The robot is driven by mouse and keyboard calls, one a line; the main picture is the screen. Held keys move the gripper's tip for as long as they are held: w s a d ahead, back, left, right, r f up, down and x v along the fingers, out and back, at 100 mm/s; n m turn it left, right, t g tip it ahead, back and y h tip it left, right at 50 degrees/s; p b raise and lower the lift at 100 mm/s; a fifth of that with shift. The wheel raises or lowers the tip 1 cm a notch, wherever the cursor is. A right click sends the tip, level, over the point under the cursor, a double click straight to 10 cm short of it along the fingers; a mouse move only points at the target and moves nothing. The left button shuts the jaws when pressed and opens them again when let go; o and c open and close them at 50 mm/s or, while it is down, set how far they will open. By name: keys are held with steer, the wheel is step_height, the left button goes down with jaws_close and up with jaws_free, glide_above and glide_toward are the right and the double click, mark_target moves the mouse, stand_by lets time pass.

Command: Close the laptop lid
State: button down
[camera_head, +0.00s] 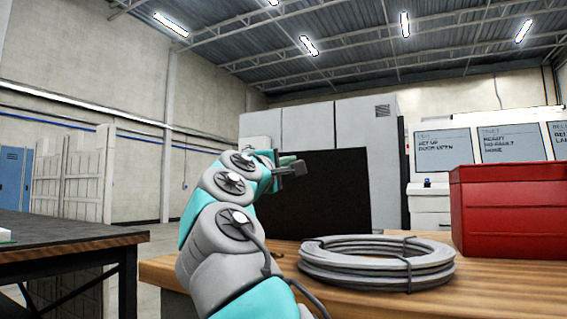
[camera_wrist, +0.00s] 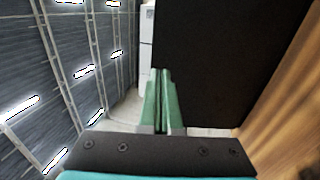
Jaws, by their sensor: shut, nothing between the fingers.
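The laptop shows as a dark upright lid (camera_head: 330,195) on the wooden workbench, behind the cable coil. The lid stands open; its base and keyboard are hidden or cannot be made out. My gripper (camera_head: 298,167) is raised in front of the lid's upper left part in the head view, shut and empty. In the wrist view the green fingers (camera_wrist: 161,72) are pressed together, and the dark lid (camera_wrist: 230,55) fills the area to their right. The fingertips overlap the lid's edge in that picture; I cannot tell whether they touch it.
A grey cable coil (camera_head: 378,262) lies on the wooden workbench (camera_head: 480,290) in front of the laptop. A red bin (camera_head: 508,212) stands at the right. A dark-topped table (camera_head: 65,232) is at the left, with a gap between. Grey cabinets (camera_head: 325,125) stand behind.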

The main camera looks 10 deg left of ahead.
mark_target(304, 157)
steer(key=shift+p+x, duration=1.3)
steer(key=shift+x, duration=1.85)
steer(key=shift+f, duration=0.15)
steer(key=shift+w, duration=0.1)
